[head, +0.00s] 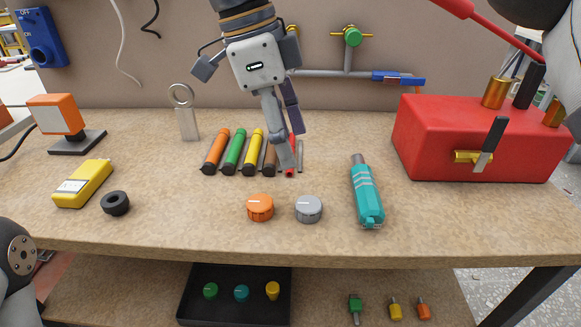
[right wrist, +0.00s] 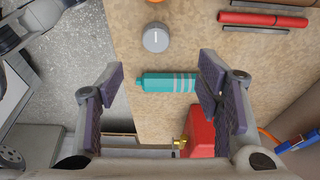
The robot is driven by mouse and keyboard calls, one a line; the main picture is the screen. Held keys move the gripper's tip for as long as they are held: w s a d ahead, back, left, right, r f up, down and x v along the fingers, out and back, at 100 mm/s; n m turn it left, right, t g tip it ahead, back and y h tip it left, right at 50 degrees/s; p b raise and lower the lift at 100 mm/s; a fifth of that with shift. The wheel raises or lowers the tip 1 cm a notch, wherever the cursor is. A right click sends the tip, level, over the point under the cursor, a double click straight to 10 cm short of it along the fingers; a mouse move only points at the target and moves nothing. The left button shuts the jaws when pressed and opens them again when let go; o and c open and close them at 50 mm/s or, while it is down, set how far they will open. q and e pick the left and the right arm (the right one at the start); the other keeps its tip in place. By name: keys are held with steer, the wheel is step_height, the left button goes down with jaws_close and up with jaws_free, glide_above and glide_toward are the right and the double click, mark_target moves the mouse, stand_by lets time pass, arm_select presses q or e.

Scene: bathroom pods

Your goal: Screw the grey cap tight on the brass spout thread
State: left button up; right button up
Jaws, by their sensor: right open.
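The grey cap (head: 308,209) lies on the bench near its front edge, with a light mark on top. It also shows in the right wrist view (right wrist: 155,38). A brass spout (head: 467,157) juts from the front of the red box (head: 420,140), beside a black-handled lever. It shows small in the right wrist view (right wrist: 180,142); its thread is too small to make out. My right gripper (head: 288,140) hangs above the bench, left of the red box and behind the caps. In its wrist view its fingers (right wrist: 162,88) are spread and empty. My left gripper is not in view.
An orange cap (head: 260,207) lies left of the grey one. A teal cylinder (head: 367,195) lies between the grey cap and the box. Several coloured tubes (head: 235,150) lie below my right gripper.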

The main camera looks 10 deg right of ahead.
glide_above(308, 203)
steer(key=a, duration=0.2)
steer(key=x, duration=0.4)
steer(key=shift+w+a+f, duration=0.15)
steer(key=shift+a+f, duration=0.15)
steer(key=shift+f, duration=0.25)
steer(key=x, duration=0.6)
steer(key=shift+w+a+f, duration=0.1)
steer(key=shift+w+f, duration=0.1)
steer(key=shift+w, duration=0.1)
steer(key=c, duration=1.1)
